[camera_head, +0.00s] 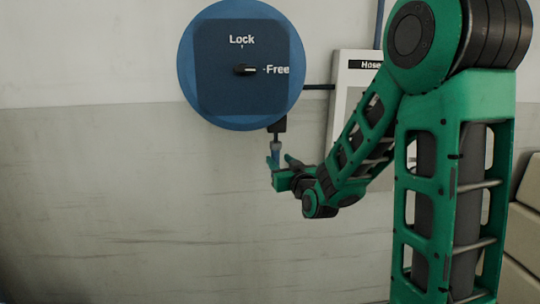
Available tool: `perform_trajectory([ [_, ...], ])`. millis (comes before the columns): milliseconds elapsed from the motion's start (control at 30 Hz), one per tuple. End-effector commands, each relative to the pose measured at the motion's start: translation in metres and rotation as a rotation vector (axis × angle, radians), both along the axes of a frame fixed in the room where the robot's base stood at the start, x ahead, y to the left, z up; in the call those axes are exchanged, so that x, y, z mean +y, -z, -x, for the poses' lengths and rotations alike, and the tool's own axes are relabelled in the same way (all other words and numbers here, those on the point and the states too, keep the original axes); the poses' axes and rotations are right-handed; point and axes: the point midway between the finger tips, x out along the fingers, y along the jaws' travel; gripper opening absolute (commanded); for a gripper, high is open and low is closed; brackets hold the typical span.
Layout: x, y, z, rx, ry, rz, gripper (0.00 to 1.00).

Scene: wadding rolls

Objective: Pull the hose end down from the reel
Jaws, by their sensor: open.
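The round blue reel (187,62) is mounted on the wall, with a dark blue square plate on its front. Its black knob (246,70) points right, toward the word "Free"; "Lock" is printed above. A black outlet (278,126) sits at the reel's bottom edge, and the grey-blue hose end (276,147) hangs upright just below it. My gripper (279,160) is open just under the reel, with its fingers about the lower part of the hose end. I cannot tell whether either finger touches it.
A pale panel marked "Hose" (350,68) is on the wall right of the reel, partly hidden by my green arm. A dark pipe links it to the reel. The wall below and left of the reel is clear. Beige boxes (524,235) stand at the right edge.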

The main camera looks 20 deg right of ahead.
Motion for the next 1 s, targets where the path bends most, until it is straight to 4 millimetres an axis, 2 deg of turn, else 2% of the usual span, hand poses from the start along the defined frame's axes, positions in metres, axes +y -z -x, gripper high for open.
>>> perform_trajectory([
  [300,-0.005,0.0,-0.056,0.0,-0.001,0.0,0.41],
  [500,-0.007,0.0,-0.078,0.001,0.0,0.0,0.41],
  [900,-0.008,0.0,-0.086,0.001,0.0,-0.001,0.41],
  [933,-0.008,0.0,-0.086,0.001,0.0,-0.001,0.38],
  [1000,-0.008,0.0,-0.086,0.001,0.0,0.0,0.22],
])
